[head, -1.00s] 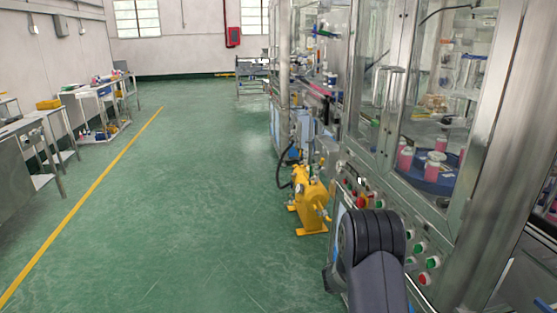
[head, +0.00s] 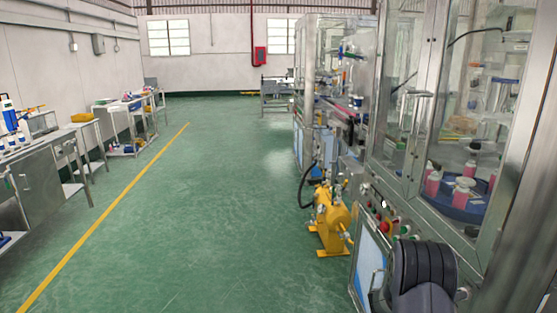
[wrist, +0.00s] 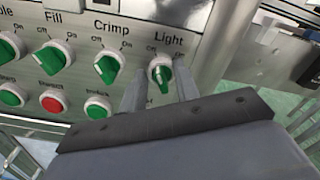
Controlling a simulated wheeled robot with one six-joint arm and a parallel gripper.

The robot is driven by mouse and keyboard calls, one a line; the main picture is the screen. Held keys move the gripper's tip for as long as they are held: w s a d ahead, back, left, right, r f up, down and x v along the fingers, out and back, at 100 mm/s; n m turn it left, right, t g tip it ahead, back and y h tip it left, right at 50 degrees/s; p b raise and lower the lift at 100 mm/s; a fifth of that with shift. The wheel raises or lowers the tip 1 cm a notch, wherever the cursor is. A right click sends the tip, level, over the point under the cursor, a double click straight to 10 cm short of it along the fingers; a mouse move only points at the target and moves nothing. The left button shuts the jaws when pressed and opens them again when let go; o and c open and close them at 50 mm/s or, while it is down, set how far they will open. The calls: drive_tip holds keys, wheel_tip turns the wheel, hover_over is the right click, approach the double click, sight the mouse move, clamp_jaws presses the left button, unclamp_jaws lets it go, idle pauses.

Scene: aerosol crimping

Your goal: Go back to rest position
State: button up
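In the wrist view, my gripper (wrist: 160,90) has two grey fingers standing apart with nothing held between them. The fingers point at the panel, just below the green Light knob (wrist: 161,73), which shows in the gap between them. I cannot tell whether they touch the panel. The green Crimp knob (wrist: 108,66) and the Fill knob (wrist: 52,57) are to the left. In the head view, only a dark link of my arm shows at the lower right, and my gripper is hidden.
The steel and glass machine (head: 400,95) fills the right side, close to my arm. A yellow pump (head: 330,218) stands on the floor beside it. Steel tables (head: 45,175) line the left wall. The green floor (head: 190,220) between is open.

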drive_tip(key=shift+a, duration=0.1)
drive_tip(key=s+a+m+b, duration=0.1)
drive_tip(key=a+m+b, duration=0.2)
drive_tip(key=a+m, duration=0.7)
drive_tip(key=shift+s+a+m+b, duration=0.3)
drive_tip(key=shift+m+b, duration=0.1)
drive_tip(key=shift+m, duration=0.5)
idle(1.3)
